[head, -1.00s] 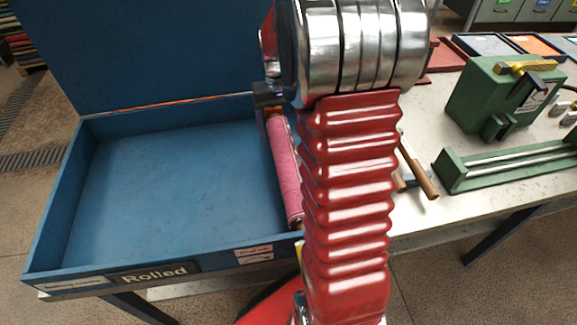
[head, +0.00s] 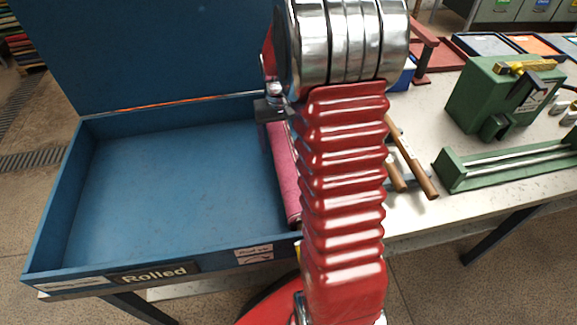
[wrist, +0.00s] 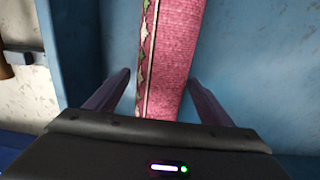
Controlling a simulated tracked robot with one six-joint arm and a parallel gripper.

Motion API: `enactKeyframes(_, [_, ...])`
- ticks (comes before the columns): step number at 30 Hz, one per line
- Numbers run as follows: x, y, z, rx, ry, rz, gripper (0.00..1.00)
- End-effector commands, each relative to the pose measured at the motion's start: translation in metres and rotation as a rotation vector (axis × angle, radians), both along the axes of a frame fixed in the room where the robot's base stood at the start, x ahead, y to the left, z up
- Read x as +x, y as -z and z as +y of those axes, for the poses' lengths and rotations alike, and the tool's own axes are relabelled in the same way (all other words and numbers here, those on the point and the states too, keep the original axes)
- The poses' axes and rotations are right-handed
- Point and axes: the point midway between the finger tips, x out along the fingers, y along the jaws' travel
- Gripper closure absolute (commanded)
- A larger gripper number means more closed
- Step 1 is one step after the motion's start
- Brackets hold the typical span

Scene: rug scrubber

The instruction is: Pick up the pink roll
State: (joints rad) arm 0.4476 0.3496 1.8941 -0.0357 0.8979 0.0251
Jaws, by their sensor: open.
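The pink roll (head: 284,172) lies lengthwise along the right wall inside the blue tray (head: 180,170), partly hidden by my red arm in the head view. In the wrist view the pink roll (wrist: 175,55) shows a woven pink surface with a patterned, pale-edged border on its left. My gripper (wrist: 160,78) is open, with one dark finger on each side of the roll and gaps showing on both sides. I cannot tell how far the fingertips reach down beside it. In the head view my gripper (head: 271,110) is over the roll's far end, mostly hidden by my arm.
The tray has a "Rolled" label (head: 153,273) on its front and a tall blue panel (head: 150,50) behind. Its floor left of the roll is clear. Right of my arm are wooden-handled tools (head: 412,165) and a green machine (head: 503,100) on the pale table.

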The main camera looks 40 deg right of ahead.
Motion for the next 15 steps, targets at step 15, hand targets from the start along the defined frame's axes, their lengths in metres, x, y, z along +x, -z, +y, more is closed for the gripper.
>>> enactKeyframes(15, [0.0001, -0.0002, 0.0003, 0.0, -0.001, 0.0, 0.55])
